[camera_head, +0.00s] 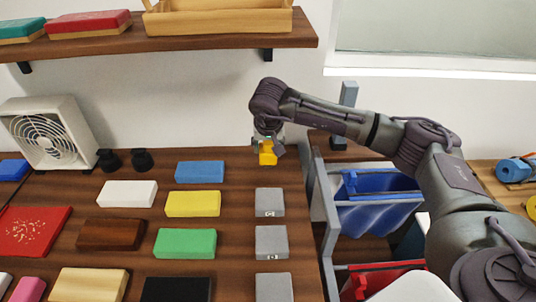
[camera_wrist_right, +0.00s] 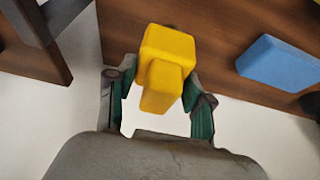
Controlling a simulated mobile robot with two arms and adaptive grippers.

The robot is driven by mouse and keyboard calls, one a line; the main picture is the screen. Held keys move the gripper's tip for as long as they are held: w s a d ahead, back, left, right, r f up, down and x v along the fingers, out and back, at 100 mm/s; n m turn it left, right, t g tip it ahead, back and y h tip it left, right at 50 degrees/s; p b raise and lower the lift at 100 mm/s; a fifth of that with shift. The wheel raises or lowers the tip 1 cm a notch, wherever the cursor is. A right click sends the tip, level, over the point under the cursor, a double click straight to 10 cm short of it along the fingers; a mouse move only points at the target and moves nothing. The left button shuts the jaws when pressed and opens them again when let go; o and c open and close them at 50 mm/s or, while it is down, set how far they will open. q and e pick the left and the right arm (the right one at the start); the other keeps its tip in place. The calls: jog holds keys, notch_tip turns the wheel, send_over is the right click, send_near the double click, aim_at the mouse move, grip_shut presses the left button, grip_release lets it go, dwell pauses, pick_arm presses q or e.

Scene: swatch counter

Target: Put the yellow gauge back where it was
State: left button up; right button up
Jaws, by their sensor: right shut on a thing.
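The yellow gauge (camera_head: 267,153) is a small stepped block, held in my right gripper (camera_head: 268,143) above the back right part of the wooden counter. In the right wrist view the gauge (camera_wrist_right: 166,62) sits between the two fingers of the gripper (camera_wrist_right: 160,100), which is shut on it. The gauge appears clear of the counter top. My left gripper is not in view.
Grey blocks (camera_head: 270,202) stand in a column at the counter's right side. Blue (camera_head: 200,172), yellow (camera_head: 193,204) and green (camera_head: 185,243) blocks lie left of them. A fan (camera_head: 48,133) stands at the back left.

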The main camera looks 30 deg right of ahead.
aim_at(268, 156)
jog(key=shift+f, duration=0.3)
notch_tip(268, 156, down, 3)
jog(key=shift+f+p, duration=0.1)
jog(key=shift+p, duration=0.45)
jog(key=shift+f, duration=0.1)
jog(key=shift+f, duration=0.15)
jog(key=o, duration=1)
